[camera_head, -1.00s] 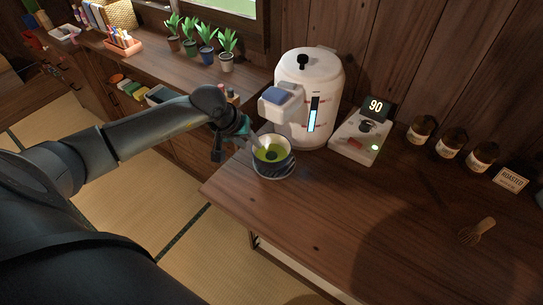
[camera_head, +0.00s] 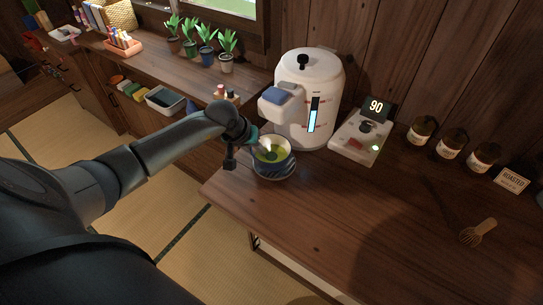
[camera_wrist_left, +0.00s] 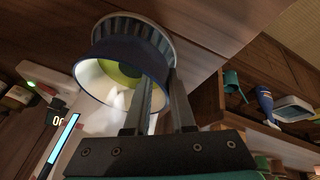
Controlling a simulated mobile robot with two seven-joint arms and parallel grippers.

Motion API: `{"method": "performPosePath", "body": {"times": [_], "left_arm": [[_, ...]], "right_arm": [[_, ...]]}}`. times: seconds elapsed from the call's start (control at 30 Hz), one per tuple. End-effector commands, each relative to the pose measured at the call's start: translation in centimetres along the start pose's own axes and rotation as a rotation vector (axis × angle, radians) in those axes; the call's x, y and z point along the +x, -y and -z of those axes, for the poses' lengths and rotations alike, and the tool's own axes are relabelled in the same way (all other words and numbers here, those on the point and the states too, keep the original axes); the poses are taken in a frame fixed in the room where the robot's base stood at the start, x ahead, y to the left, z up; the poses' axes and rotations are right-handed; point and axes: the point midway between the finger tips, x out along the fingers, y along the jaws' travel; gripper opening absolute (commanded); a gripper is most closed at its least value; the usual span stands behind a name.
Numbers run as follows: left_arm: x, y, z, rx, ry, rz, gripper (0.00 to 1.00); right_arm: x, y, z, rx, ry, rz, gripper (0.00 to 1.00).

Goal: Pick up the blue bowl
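The blue bowl (camera_head: 272,159) is dark blue outside and pale inside, with green liquid in it. It stands upright on a dark ribbed saucer (camera_head: 277,177) near the table's left edge. It also shows in the left wrist view (camera_wrist_left: 122,52), with the saucer (camera_wrist_left: 133,24) behind it. My left gripper (camera_head: 258,143) is at the bowl's left rim. In the left wrist view my left gripper's (camera_wrist_left: 159,88) fingers stand apart, one across the bowl's opening and one beside its outer wall. The rim lies between them; contact is unclear. My right gripper is out of view.
A white water dispenser (camera_head: 310,95) stands close behind the bowl. A scale-like device (camera_head: 357,140) reading 90, several dark jars (camera_head: 451,142), a sign (camera_head: 511,180) and a whisk (camera_head: 478,232) are to the right. The front middle of the table (camera_head: 330,220) is clear.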

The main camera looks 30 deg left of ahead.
Motion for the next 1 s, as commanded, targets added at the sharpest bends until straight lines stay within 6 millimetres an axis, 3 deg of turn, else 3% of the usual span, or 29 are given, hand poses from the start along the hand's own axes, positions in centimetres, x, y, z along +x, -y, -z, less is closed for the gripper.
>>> {"method": "performPosePath", "body": {"times": [0.2,1.0], "left_arm": [[-0.01,0.02,-0.02,0.0,0.0,0.0,0.0],[0.0,0.04,-0.05,0.0,0.001,0.001,0.0]], "right_arm": [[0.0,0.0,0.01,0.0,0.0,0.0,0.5],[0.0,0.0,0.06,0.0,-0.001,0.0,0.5]]}}
